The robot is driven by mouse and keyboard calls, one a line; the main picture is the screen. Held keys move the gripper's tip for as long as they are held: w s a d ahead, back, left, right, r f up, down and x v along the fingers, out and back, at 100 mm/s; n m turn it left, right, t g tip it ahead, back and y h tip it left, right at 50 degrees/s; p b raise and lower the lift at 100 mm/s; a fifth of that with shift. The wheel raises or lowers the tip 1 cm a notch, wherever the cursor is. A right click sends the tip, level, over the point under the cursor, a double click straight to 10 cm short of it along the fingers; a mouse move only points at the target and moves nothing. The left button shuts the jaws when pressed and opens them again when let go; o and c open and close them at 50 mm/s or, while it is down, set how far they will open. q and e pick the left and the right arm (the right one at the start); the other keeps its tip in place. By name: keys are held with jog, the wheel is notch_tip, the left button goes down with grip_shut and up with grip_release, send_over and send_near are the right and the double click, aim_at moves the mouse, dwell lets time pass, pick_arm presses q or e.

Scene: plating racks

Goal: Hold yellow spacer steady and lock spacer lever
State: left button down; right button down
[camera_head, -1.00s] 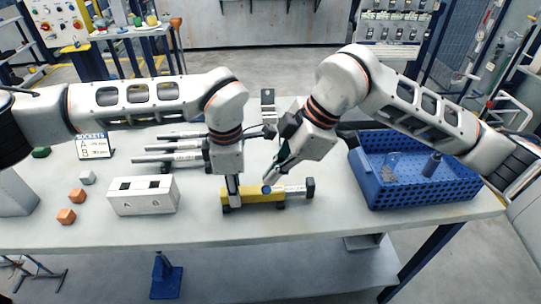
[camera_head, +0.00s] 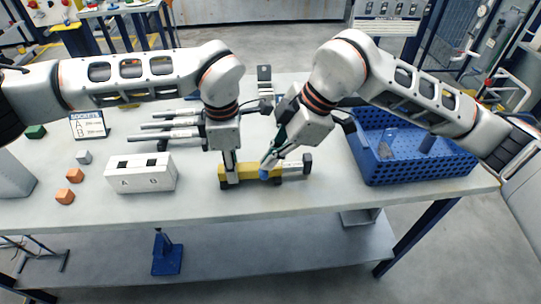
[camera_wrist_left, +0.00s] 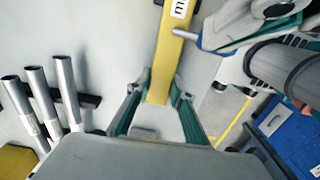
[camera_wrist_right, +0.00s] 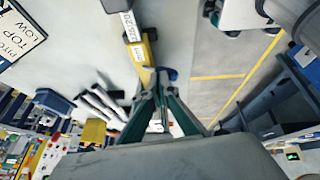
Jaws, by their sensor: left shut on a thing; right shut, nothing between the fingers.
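The yellow spacer (camera_head: 245,179) lies on the table, with a pale section and a dark end block on its right. My left gripper (camera_head: 231,180) is shut on the yellow spacer's left part; the left wrist view shows the yellow bar (camera_wrist_left: 163,65) between its fingers. A blue knob (camera_head: 264,174), which looks like the lever's end, is at the spacer's front side. My right gripper (camera_head: 269,166) points down at this knob, shut and empty. In the right wrist view the blue knob (camera_wrist_right: 171,74) is beside the closed fingertips (camera_wrist_right: 158,76). Contact and the lever's position are unclear.
A white block marked A and B (camera_head: 140,180) stands to the left. Several grey rods (camera_head: 172,135) lie behind it. Orange cubes (camera_head: 75,175) are at far left. A blue perforated crate (camera_head: 415,170) stands to the right. The table's front edge is close to the spacer.

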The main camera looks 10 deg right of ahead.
jog(key=shift+w, duration=0.15)
jog(key=s+d+r, duration=0.4)
jog(key=d+r, duration=0.1)
jog(key=r, duration=0.5)
jog(key=shift+r, duration=0.3)
dwell(0.4)
jog(key=w+d+f+m+g+y, duration=0.35)
jog(key=w+d+g, duration=0.2)
jog(key=w, duration=0.25)
jog(key=shift+n+t, duration=0.25)
jog(key=shift+t, duration=0.2)
jog(key=x, duration=1.2)
jog(key=shift+s+a+r, duration=0.1)
jog(key=shift+s+a, duration=0.2)
jog(key=shift+a, duration=0.1)
